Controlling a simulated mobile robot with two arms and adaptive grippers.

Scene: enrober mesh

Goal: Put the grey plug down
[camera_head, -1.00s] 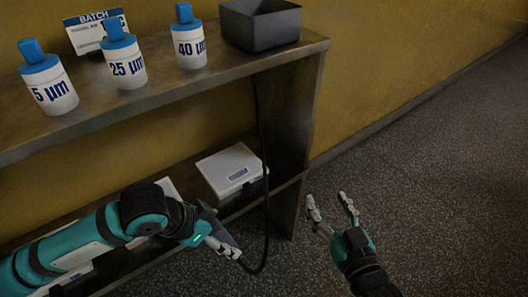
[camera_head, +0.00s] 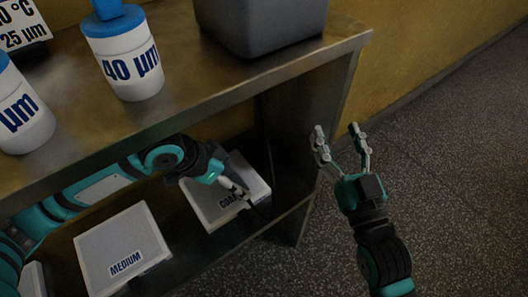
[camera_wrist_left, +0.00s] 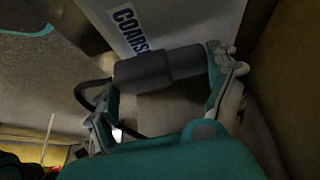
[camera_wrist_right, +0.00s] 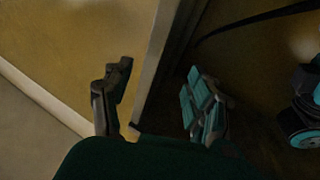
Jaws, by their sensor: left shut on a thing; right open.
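The grey plug (camera_wrist_left: 158,66) lies across my left gripper in the left wrist view, with a dark cable (camera_wrist_left: 84,92) curving from its left end. My left gripper (camera_head: 238,189) is shut on the plug, at the white COARSE box (camera_head: 203,207) on the lower shelf. The box's label shows just beyond the plug in the left wrist view; I cannot tell whether the plug touches the box. In the head view the plug is mostly hidden by the fingers. My right gripper (camera_head: 338,136) is open and empty, right of the shelf unit.
The upper shelf (camera_head: 185,118) overhangs my left arm and holds a 40 µm bottle (camera_head: 125,60), another bottle (camera_head: 22,115) and a grey bin (camera_head: 260,25). A white MEDIUM box (camera_head: 120,245) sits left of the COARSE box. The floor (camera_head: 450,170) on the right is clear.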

